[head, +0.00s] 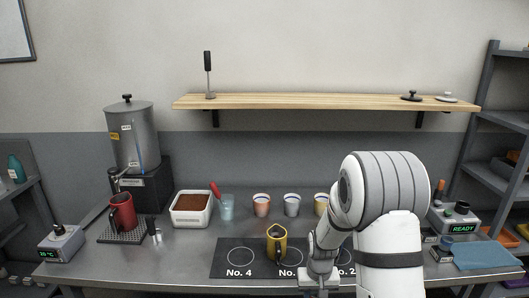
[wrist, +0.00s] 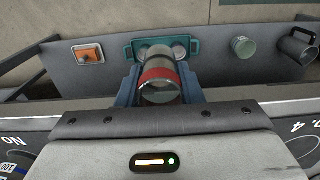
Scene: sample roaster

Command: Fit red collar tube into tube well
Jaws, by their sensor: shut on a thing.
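The red collar tube (wrist: 158,82) is a grey metallic cylinder with a red band. In the wrist view my gripper (wrist: 160,76) is shut on it, with one blue finger on each side. Beyond the tube, in the wrist view, a teal rack (wrist: 131,50) with round grey shapes in it sits on a grey surface. The tube covers part of the rack, so I cannot tell which of its places is the tube well. The tube looks apart from the rack. In the head view my wrist is at the bottom, right of centre, and the tube is not visible.

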